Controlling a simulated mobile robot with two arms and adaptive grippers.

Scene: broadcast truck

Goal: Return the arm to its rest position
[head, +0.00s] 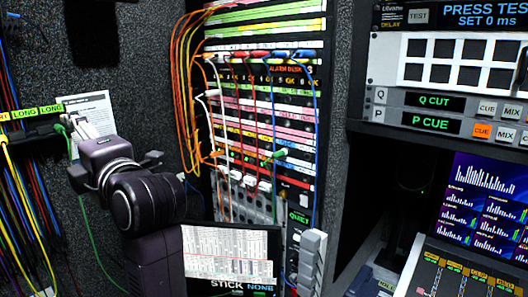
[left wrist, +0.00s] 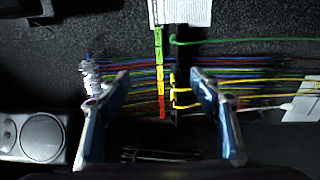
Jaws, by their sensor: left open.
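My left arm (head: 145,200) rises from the bottom of the head view, dark and bulky, with its wrist turned toward the cable wall at the left. In the left wrist view my left gripper (left wrist: 158,75) is open, its two blue-grey fingers wide apart. Nothing is held between them. Behind the fingers runs a bundle of coloured cables and a strip of green, yellow and red labels (left wrist: 159,75). I cannot tell the exact distance from the fingertips to the cables. My right gripper is in neither view.
A patch panel rack (head: 262,120) with orange, red and blue cables stands right of the arm. A control panel (head: 445,115) and a monitor (head: 485,205) fill the right. A grey speaker-like box (left wrist: 38,138) shows in the wrist view.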

